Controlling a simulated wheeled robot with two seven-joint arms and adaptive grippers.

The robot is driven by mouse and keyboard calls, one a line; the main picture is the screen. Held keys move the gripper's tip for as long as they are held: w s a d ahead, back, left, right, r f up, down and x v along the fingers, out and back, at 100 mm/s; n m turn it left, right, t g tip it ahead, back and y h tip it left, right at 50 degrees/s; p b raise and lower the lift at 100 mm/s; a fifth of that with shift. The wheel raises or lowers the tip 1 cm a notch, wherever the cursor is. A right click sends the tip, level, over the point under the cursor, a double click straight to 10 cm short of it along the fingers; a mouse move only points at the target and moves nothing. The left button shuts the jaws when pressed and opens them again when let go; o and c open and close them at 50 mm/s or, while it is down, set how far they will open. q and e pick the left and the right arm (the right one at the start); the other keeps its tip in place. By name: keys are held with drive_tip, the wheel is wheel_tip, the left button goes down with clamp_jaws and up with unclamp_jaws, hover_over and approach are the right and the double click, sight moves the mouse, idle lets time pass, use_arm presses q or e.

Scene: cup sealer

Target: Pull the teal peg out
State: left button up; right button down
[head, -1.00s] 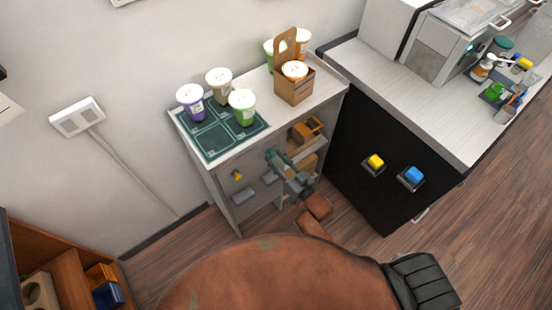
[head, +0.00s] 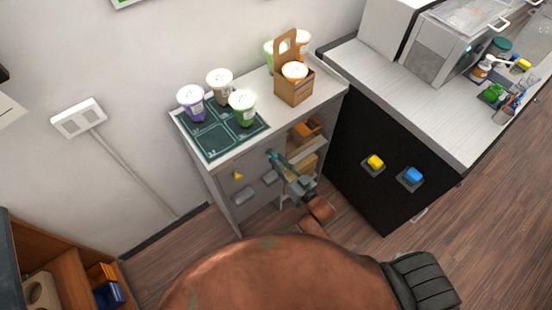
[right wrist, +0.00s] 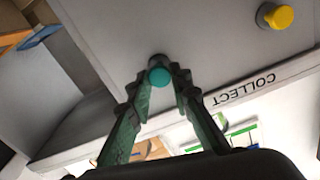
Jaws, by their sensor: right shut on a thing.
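The teal peg (right wrist: 159,77) shows its round teal end in the right wrist view, in front of a dark collar on the grey cabinet panel. My right gripper (right wrist: 160,81) has its two green fingers on either side of the peg's end and is shut on it. In the head view my right gripper (head: 270,154) is at the front of the white cabinet (head: 226,205), and the peg cannot be made out there. How far the peg stands out of its collar is hard to tell. My left gripper is not in view.
A yellow peg (right wrist: 279,17) sits on the same panel, beside the word COLLECT. Lidded cups (head: 242,107) and a cardboard carrier (head: 293,88) stand on top. A black counter with yellow and blue buttons (head: 412,176) stands at right.

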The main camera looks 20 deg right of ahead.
drive_tip(key=p+v, duration=0.2)
drive_tip(key=v, duration=0.2)
drive_tip(key=shift+s+d, duration=0.1)
drive_tip(key=shift+s, duration=0.25)
drive_tip(key=shift+f, duration=0.1)
drive_tip(key=c, duration=1.7)
unclamp_jaws()
drive_tip(key=shift+s, duration=0.1)
drive_tip(key=shift+c, duration=0.2)
drive_tip(key=shift+s+d, duration=0.1)
drive_tip(key=v, duration=1.1)
drive_tip(key=shift+s, duration=0.4)
drive_tip(key=shift+d, duration=0.2)
